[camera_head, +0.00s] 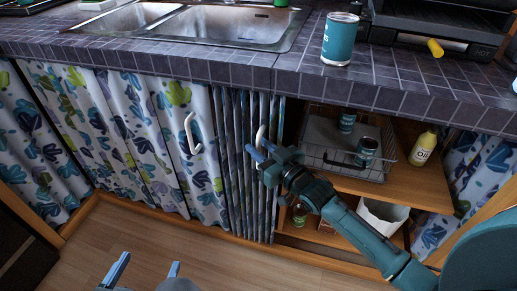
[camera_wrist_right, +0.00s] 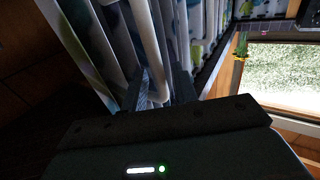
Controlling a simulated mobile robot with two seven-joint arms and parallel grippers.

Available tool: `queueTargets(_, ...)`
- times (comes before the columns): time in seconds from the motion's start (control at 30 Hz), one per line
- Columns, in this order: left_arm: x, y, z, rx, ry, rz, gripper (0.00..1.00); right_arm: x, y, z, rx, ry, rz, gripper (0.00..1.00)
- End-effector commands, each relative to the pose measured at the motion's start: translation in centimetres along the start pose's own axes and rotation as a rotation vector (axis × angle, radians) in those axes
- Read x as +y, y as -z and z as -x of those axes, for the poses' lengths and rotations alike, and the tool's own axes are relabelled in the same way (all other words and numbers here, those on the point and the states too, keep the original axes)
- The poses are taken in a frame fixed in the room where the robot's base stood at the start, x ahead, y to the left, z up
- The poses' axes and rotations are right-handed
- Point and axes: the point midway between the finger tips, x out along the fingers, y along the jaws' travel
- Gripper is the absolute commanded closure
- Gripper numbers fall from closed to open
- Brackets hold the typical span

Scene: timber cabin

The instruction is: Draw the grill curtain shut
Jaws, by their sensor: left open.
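The grill curtain (camera_head: 240,168) hangs bunched in narrow pleats below the counter, at the left of an open shelf bay. Its white handle (camera_head: 260,135) stands near its right edge. My right gripper (camera_head: 258,155) is at this handle, in front of the pleats. In the right wrist view the handle (camera_wrist_right: 143,30) runs down between the two fingers (camera_wrist_right: 160,92); whether they clamp it or only flank it is unclear. My left gripper (camera_head: 146,272) is open and empty at the bottom, low over the floor and away from the curtains.
A spread leafy-patterned curtain (camera_head: 120,125) with its own white handle (camera_head: 190,133) hangs to the left. The open bay holds a wire basket (camera_head: 322,158) with cans, an oil bottle (camera_head: 423,148) and a white container (camera_head: 382,216). A can (camera_head: 340,40) stands on the counter (camera_head: 290,62) above.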

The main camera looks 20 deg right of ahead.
Motion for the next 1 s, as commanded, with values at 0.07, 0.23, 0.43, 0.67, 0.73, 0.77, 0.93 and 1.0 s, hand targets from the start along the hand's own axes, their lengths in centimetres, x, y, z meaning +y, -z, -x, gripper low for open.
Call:
queueTargets(0.07, 0.01, -0.01, -0.07, 0.010, 0.001, -0.003, 0.23, -0.03, -0.04, -0.56, 0.000, 0.000, -0.001, 0.71)
queueTargets(0.23, 0.00, 0.06, -0.08, 0.015, 0.002, -0.004, 0.23, -0.06, 0.02, -0.87, 0.000, 0.001, -0.001, 0.71)
queueTargets(0.43, -0.01, 0.08, -0.08, 0.015, 0.002, -0.004, 0.23, -0.05, 0.02, -0.83, -0.001, 0.001, 0.000, 0.74)
queueTargets(0.67, -0.01, 0.08, -0.08, 0.015, 0.002, -0.004, 0.23, -0.04, 0.01, -0.81, 0.000, 0.001, 0.000, 0.93)
queueTargets(0.73, -0.01, 0.08, -0.08, 0.015, 0.002, -0.004, 0.23, -0.04, 0.01, -0.80, 0.000, 0.001, 0.000, 0.99)
queueTargets(0.77, -0.01, 0.07, -0.08, 0.015, 0.002, -0.004, 0.23, -0.05, 0.01, -0.80, 0.000, 0.001, 0.000, 1.00)
queueTargets(0.93, -0.01, 0.07, -0.09, 0.015, 0.002, -0.004, 0.23, -0.05, 0.00, -0.80, 0.000, 0.001, 0.000, 1.00)
queueTargets(1.0, -0.01, 0.07, -0.09, 0.015, 0.002, -0.004, 0.23, -0.05, 0.00, -0.80, 0.000, 0.001, 0.000, 1.00)
